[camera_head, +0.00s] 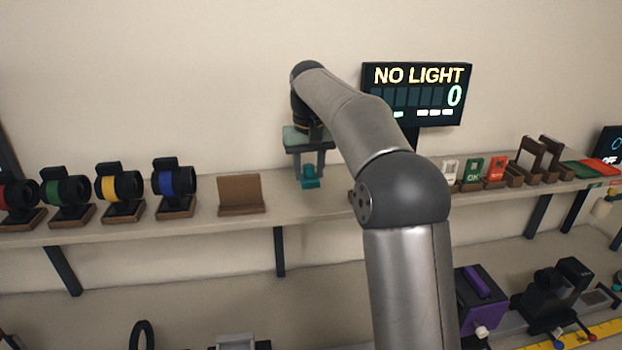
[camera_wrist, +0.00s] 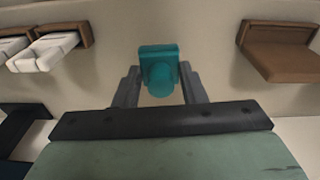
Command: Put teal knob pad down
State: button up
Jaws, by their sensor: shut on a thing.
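The teal knob pad (camera_head: 309,178) is a small teal piece with a squarish top and a rounded knob. It is between the fingertips of my gripper (camera_head: 309,170), close above the upper shelf. In the wrist view the teal knob pad (camera_wrist: 158,66) sits between the two grey fingers of my gripper (camera_wrist: 158,88), which are shut on it. I cannot tell whether its underside touches the shelf.
A brown wooden stand (camera_head: 240,194) is left of my gripper on the shelf (camera_head: 240,222), with lens units on wooden bases farther left, including a blue-ringed one (camera_head: 175,182). A "NO LIGHT" display (camera_head: 417,93) stands right. Wooden holders (camera_head: 530,160) with cards are farther right.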

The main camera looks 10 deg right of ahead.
aim_at(311, 180)
jog(key=f, duration=0.2)
jog(key=f+p, duration=0.1)
jog(key=shift+w+d, duration=0.3)
jog(key=shift+d, duration=0.05)
jog(key=shift+f, duration=0.5)
jog(key=shift+f, duration=0.1)
jog(key=o, duration=1.1)
jog(key=shift+r, duration=0.2)
jog(key=r, duration=0.7)
jog(key=s+r, duration=0.1)
jog(key=r, duration=0.3)
jog(key=shift+a+r, duration=0.15)
jog(key=shift+r, duration=0.15)
jog(key=shift+s+r, duration=0.1)
jog(key=shift+s, duration=0.05)
